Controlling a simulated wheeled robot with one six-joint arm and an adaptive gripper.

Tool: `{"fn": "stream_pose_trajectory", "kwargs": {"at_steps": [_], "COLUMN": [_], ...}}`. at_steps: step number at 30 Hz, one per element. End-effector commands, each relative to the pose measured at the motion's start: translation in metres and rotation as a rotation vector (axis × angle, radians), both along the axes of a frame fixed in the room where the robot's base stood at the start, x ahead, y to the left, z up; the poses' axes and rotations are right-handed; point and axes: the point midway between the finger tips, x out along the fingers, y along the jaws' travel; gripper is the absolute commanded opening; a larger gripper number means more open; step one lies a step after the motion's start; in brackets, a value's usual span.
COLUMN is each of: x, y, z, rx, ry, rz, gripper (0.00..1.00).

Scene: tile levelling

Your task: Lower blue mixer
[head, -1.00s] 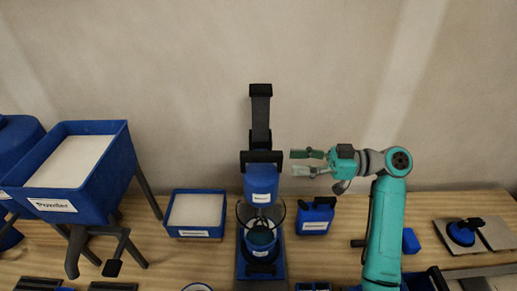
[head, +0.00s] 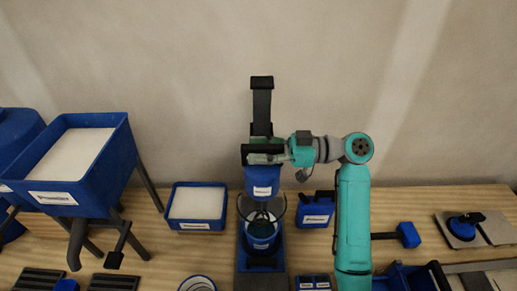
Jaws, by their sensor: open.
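The blue mixer head (head: 262,180), with a white label, hangs on a dark upright column (head: 262,105) at the middle of the bench. A black bar-shaped handle (head: 262,149) sits across its top. Below it, a blue bucket (head: 261,232) stands on the mixer's base, with wire loops around the rim. My gripper (head: 268,157) reaches in from the right, with its open fingers at the handle. The fingers overlap the handle in this view; whether they touch it I cannot tell.
A blue tray of white powder (head: 196,204) stands left of the mixer, and a blue jug (head: 317,209) stands right. A large blue hopper (head: 80,160) on legs is at the left. A blue-handled tool (head: 464,228) lies on a plate at the right.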

Motion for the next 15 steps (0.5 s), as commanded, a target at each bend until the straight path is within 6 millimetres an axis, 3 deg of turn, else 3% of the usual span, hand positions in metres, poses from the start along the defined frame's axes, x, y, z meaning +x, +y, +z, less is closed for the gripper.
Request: {"fn": "stream_pose_trajectory", "kwargs": {"at_steps": [9,15], "x": [-0.0001,-0.0001], "y": [0.0026,0.0024], "z": [-0.0001,-0.0002], "rx": [0.0,0.0], "ry": [0.0,0.0], "rz": [0.0,0.0], "gripper": [0.48,0.0]}}
